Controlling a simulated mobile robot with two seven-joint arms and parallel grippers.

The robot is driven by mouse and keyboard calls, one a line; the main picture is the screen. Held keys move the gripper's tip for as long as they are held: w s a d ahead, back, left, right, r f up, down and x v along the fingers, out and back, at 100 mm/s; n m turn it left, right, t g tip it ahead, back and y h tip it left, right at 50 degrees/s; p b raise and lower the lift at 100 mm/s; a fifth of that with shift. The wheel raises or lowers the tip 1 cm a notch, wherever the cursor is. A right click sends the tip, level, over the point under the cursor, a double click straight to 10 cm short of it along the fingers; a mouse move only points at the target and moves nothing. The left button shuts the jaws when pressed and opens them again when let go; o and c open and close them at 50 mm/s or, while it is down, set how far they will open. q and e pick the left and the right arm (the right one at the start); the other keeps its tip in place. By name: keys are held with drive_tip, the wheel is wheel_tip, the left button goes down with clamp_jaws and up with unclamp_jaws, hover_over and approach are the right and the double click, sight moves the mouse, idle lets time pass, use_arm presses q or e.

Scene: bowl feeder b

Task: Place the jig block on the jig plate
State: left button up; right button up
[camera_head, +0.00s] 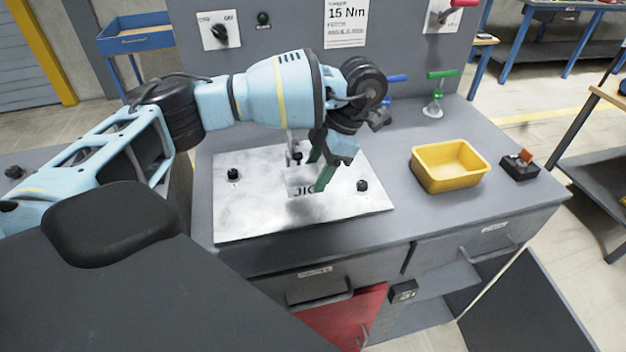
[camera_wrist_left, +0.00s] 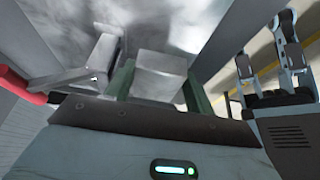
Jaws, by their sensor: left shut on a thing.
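My left gripper (camera_head: 313,176) has green fingers and is over the middle of the jig plate, pointing down. It is shut on the grey jig block (camera_head: 299,180), seen in the left wrist view as a pale metal block (camera_wrist_left: 160,75) between the green fingers (camera_wrist_left: 160,88). The jig plate (camera_head: 250,205) is a light, mottled metal plate on the bench top. "JIG" lettering shows by the block, and a dark shadow lies on the plate below. I cannot tell whether the block touches the plate.
Black knobs (camera_head: 233,174) and (camera_head: 362,185) stand on the plate. A yellow bin (camera_head: 447,183) and a small black box with an orange top (camera_head: 519,165) are to the right. A green-handled item (camera_head: 434,108) stands behind. The bench's right front is clear.

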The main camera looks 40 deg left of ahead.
sight(319, 172)
use_arm(q)
drive_tip(key=shift+s+a+f, duration=0.1)
drive_tip(key=shift+s+a, duration=0.2)
drive_tip(key=shift+s, duration=0.1)
drive_tip(key=shift+f, duration=1.65)
use_arm(e)
drive_tip(key=shift+w+f, duration=0.1)
use_arm(q)
drive_tip(key=shift+f, duration=0.65)
use_arm(e)
drive_tip(key=shift+a+f, duration=0.1)
drive_tip(key=shift+f, duration=0.05)
use_arm(q)
drive_tip(key=o, duration=1.4)
drive_tip(key=shift+c, duration=0.2)
drive_tip(key=shift+r, duration=0.45)
drive_tip(key=p+v, duration=0.1)
drive_tip(key=v, duration=1.1)
drive_tip(key=shift+r, duration=0.15)
use_arm(e)
drive_tip(key=shift+w+r, duration=0.3)
drive_tip(key=shift+r, duration=0.25)
drive_tip(key=shift+w+r, duration=0.25)
drive_tip(key=shift+r, duration=0.3)
